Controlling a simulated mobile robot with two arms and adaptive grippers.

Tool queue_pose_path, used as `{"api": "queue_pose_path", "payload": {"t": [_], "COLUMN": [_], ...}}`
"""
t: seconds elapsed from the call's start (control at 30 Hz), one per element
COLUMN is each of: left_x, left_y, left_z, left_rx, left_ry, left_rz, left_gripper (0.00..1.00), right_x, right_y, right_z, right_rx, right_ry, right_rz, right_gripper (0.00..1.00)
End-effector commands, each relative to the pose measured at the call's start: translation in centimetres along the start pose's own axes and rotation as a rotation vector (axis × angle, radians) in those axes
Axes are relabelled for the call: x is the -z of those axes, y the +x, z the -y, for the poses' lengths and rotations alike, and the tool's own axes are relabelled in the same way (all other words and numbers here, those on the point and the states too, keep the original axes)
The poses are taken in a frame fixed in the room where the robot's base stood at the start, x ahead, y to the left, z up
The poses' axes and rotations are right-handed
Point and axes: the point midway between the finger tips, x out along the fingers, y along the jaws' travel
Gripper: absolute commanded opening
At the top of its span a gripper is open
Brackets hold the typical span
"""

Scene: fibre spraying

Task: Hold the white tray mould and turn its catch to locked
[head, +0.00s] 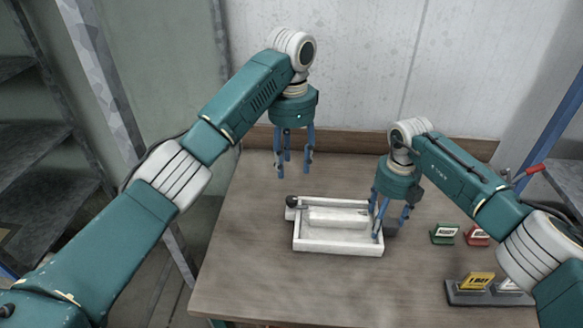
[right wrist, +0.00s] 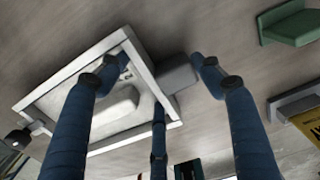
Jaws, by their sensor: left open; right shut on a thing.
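The white tray mould (head: 338,248) lies on the table, a shallow rectangular frame with a raised block in its middle. It also shows in the right wrist view (right wrist: 150,80). A dark round knob, seemingly the catch (head: 291,201), sits at its back left corner; I cannot tell its setting. My right gripper (head: 388,218) is shut on the mould's right end, with fingers on both sides of the end wall and its grey tab (right wrist: 178,76). My left gripper (head: 294,170) is open and empty, pointing down above and behind the knob, apart from it.
Green (head: 444,234) and red (head: 477,234) small labelled blocks stand right of the mould. A dark holder (head: 462,299) with a yellow tag (head: 476,281) is at the front right. The wooden table (head: 245,265) is clear at left. A wall stands behind.

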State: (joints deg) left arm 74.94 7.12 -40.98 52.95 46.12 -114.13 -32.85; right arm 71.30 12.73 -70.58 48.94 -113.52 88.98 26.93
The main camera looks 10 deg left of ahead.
Motion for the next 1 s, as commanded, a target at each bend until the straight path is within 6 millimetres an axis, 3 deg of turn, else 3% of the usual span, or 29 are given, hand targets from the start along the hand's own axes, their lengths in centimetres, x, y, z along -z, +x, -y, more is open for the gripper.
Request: {"api": "queue_pose_path", "payload": {"t": [0.27,0.3,0.4,0.77,1.0], "left_x": [0.0,0.0,0.0,0.0,0.0], "left_y": [0.0,0.0,0.0,0.0,0.0], "left_z": [0.0,0.0,0.0,0.0,0.0], "left_rx": [0.000,0.000,0.000,0.000,0.000], "left_ry": [0.000,0.000,0.000,0.000,0.000], "left_rz": [0.000,0.000,0.000,0.000,0.000], "left_gripper": [0.45,0.45,0.45,0.45,0.45], "right_x": [0.0,0.0,0.0,-0.1,-0.2], "right_y": [0.0,0.0,0.0,-0.3,-4.0], "right_z": [0.0,0.0,0.0,0.0,0.0], "right_rx": [0.000,0.000,0.000,0.000,0.000], "right_ry": [-0.002,-0.002,-0.002,0.000,-0.002], "right_rz": [-0.001,-0.001,-0.001,0.002,0.006], "right_gripper": [0.24,0.67,0.87,0.87,0.87]}}
